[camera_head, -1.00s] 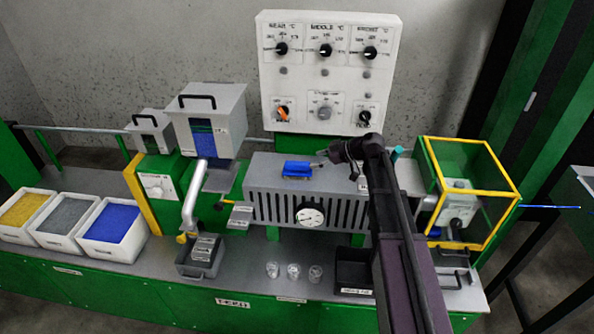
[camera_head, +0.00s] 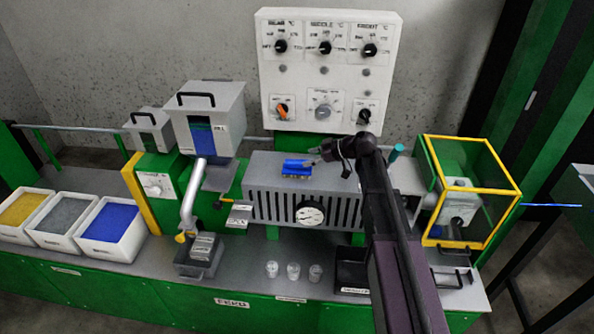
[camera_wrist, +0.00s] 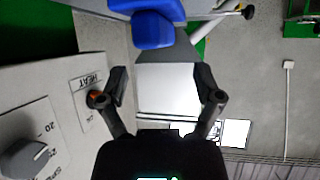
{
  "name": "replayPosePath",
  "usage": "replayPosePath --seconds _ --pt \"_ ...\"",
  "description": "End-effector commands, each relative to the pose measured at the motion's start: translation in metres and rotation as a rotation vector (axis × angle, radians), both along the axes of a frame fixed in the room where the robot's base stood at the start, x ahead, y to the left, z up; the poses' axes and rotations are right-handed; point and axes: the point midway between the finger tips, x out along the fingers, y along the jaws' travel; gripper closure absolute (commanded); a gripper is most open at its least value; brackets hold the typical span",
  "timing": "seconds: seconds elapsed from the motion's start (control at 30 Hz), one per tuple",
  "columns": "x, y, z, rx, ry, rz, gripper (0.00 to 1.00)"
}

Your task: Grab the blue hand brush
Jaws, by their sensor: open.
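The blue hand brush (camera_head: 297,167) lies on top of the grey slotted housing in the middle of the machine. My gripper (camera_head: 317,159) is just to the right of the brush in the head view, close to its right end. Contact cannot be made out at this size. In the wrist view, my gripper's two dark fingers (camera_wrist: 162,86) are spread apart with nothing between them. A blue shape at the top of the wrist view, which looks like the brush (camera_wrist: 153,30), lies beyond the fingertips.
The grey housing (camera_head: 275,203) carries a round gauge (camera_head: 311,214). A white control panel (camera_head: 326,95) rises behind it. A grey hopper (camera_head: 230,105) stands left, a yellow-framed guard (camera_head: 432,196) right. Small clear cups (camera_head: 293,271) stand in front. Space above the housing is mostly clear.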

Motion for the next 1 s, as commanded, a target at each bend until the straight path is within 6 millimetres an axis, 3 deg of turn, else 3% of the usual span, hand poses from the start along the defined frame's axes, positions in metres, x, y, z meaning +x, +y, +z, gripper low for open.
replayPosePath --seconds 0.27,0.7,1.0 --pt "0.001 0.003 -0.003 0.000 0.000 0.000 0.16" --pt "0.009 0.037 -0.027 0.000 0.000 0.000 0.16" --pt "0.009 0.043 -0.028 0.000 0.000 -0.001 0.16"
